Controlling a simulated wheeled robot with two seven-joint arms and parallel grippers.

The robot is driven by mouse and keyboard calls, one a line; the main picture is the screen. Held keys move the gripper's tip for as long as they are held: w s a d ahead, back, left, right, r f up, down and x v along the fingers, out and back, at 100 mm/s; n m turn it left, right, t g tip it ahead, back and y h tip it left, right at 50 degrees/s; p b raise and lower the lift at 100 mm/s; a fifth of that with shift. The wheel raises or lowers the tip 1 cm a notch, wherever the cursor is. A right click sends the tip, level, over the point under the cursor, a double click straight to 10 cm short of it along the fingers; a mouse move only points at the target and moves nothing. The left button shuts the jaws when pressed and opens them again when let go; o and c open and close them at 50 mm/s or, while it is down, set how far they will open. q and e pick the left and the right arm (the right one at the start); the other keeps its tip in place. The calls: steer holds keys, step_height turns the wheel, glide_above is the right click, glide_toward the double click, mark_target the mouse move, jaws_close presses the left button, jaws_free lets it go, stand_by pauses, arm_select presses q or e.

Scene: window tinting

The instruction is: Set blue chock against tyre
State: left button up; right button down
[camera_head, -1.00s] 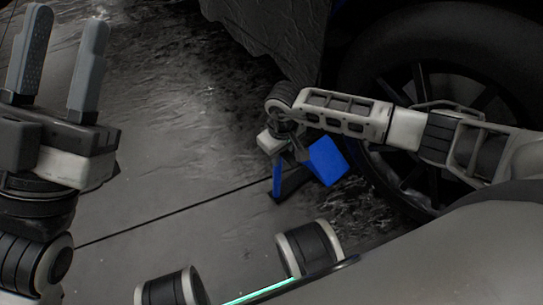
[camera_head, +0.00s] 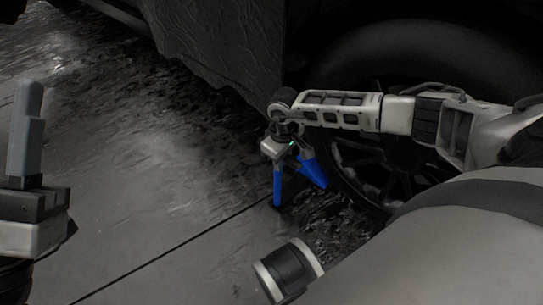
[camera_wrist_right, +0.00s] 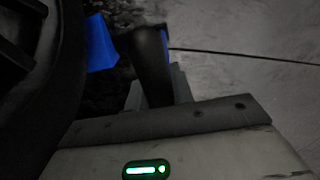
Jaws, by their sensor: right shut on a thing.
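My right gripper (camera_head: 293,158) is shut on the blue chock (camera_head: 313,171), which shows as two blue parts with a dark gap between them. The chock is just left of the dark tyre (camera_head: 345,62), low by the floor; I cannot tell whether it touches either one. In the right wrist view, blue parts of the chock (camera_wrist_right: 101,46) show beside the tyre (camera_wrist_right: 67,75), and a dark finger hides some of it. My left gripper (camera_head: 27,128) is empty and far from the chock at the left edge, with one finger visible and the other out of frame.
The dark car body (camera_head: 215,45) hangs above and left of the wheel. The wet grey floor (camera_head: 150,190) is open to the left of the chock, with a thin dark line across it.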

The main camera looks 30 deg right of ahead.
arm_select(q)
steer(key=shift+w+a, duration=0.35)
arm_select(e)
steer(key=shift+w+d+r, duration=0.1)
steer(key=shift+w+d, duration=0.15)
steer(key=shift+d, duration=0.5)
steer(key=shift+w+d+f, duration=0.1)
steer(key=shift+w+d, duration=0.2)
steer(key=shift+d, duration=0.4)
steer(key=shift+w+d+r, duration=0.1)
steer(key=shift+w+d, duration=0.15)
steer(key=shift+d, duration=0.5)
steer(key=shift+f, duration=0.6)
steer(key=c, duration=1.1)
jaws_free()
arm_select(q)
step_height(320, 180, down, 11)
steer(key=n+g+y+p, duration=0.4)
steer(key=n+y+p, duration=0.2)
steer(key=n, duration=0.5)
steer(key=shift+s+d+y+p, duration=0.3)
steer(key=shift+d+y+p, duration=0.1)
steer(key=shift+y, duration=0.6)
arm_select(e)
steer(key=shift+s+r, duration=0.1)
steer(key=shift+r, duration=7.85)
